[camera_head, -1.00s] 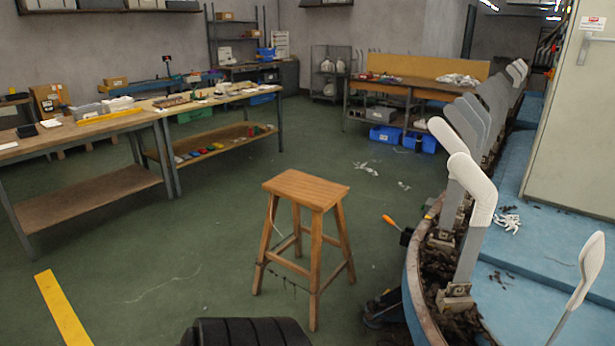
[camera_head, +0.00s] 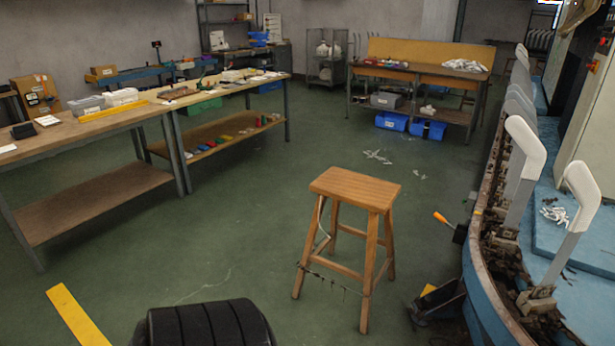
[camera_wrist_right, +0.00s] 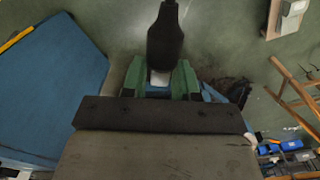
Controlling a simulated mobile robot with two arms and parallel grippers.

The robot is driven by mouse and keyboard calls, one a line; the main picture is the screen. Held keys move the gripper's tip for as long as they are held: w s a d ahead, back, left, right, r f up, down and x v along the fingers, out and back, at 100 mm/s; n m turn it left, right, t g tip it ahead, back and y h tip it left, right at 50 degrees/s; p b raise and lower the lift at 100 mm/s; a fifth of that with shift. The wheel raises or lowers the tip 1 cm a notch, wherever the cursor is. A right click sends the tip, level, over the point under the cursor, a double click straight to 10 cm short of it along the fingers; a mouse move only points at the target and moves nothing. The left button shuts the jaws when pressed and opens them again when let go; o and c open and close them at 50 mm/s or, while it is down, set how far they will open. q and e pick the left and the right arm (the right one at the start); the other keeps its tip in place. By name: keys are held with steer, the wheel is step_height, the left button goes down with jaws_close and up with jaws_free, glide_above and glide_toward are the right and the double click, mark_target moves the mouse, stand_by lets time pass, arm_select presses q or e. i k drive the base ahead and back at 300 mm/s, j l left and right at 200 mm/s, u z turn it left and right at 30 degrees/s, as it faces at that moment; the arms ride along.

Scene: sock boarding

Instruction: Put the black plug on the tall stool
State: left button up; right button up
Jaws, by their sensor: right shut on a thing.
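The black plug (camera_wrist_right: 165,38) is a dark, bottle-shaped piece in the right wrist view. The tall stool (camera_head: 356,188) is wooden and stands upright on the green floor, right of centre in the head view. Its seat looks bare. Part of the stool also shows at the right edge of the right wrist view (camera_wrist_right: 292,97), apart from the plug. My left gripper is in neither view.
A blue-topped machine rim (camera_head: 478,268) with upright grey and white boards (camera_head: 524,150) stands right of the stool. An orange-handled tool (camera_head: 441,217) shows between them. Workbenches (camera_head: 95,127) line the left. Open green floor lies left of the stool.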

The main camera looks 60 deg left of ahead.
mark_target(364, 183)
steer(key=k+j+u, duration=0.15)
steer(key=j, duration=0.5)
steer(key=k+j+u, duration=0.15)
steer(key=j, duration=0.55)
steer(key=k+j+u, duration=0.15)
steer(key=j, duration=0.55)
steer(key=k+j+u, duration=0.15)
steer(key=j, duration=0.55)
steer(key=i+j+u, duration=0.3)
steer(key=i+j, duration=0.2)
steer(key=j, duration=0.2)
steer(key=i+j+u, duration=0.3)
steer(key=i+j, duration=0.3)
steer(key=i+l+u, duration=0.15)
steer(key=i+l, duration=0.4)
steer(key=i+l+u, duration=0.1)
steer(key=i+l, duration=0.45)
steer(key=l, duration=0.15)
